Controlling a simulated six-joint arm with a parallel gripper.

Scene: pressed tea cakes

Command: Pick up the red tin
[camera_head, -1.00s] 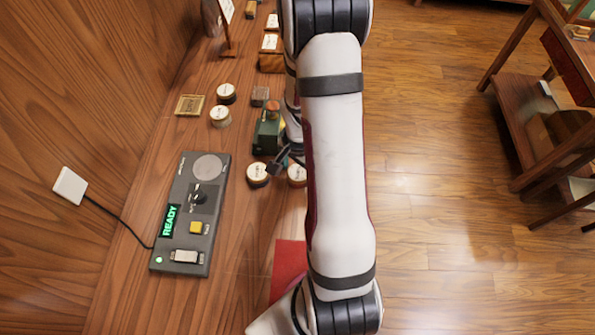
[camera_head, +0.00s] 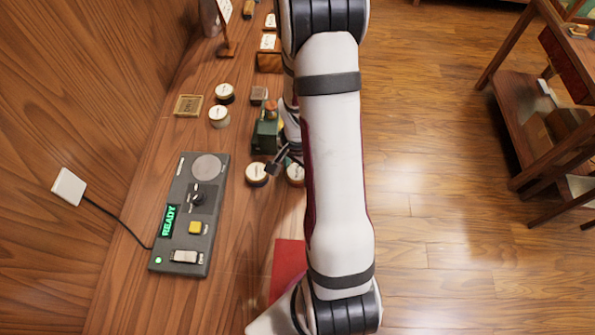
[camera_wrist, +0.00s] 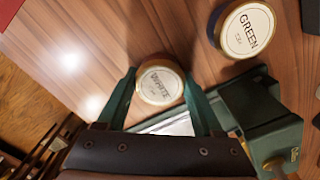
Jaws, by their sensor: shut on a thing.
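In the wrist view the two green fingers of my gripper (camera_wrist: 160,88) are on either side of a round tin (camera_wrist: 160,84) with a cream lid and a gold-brown rim, shut on it. Its label is upside down and looks like WHITE; its side colour is mostly hidden. A dark-sided tin labelled GREEN (camera_wrist: 245,30) stands close by, up and to the right. In the head view my gripper (camera_head: 282,163) is partly behind my arm, beside two cream-lidded tins, one to its left (camera_head: 257,173) and one half hidden (camera_head: 295,172). No tin is plainly red.
A green machine (camera_head: 266,134) stands close to my gripper and also shows in the wrist view (camera_wrist: 262,125). A grey control panel (camera_head: 190,215) reads READY. Two more tins (camera_head: 219,115) (camera_head: 224,92) stand farther back. A red mat (camera_head: 287,262) lies nearer.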

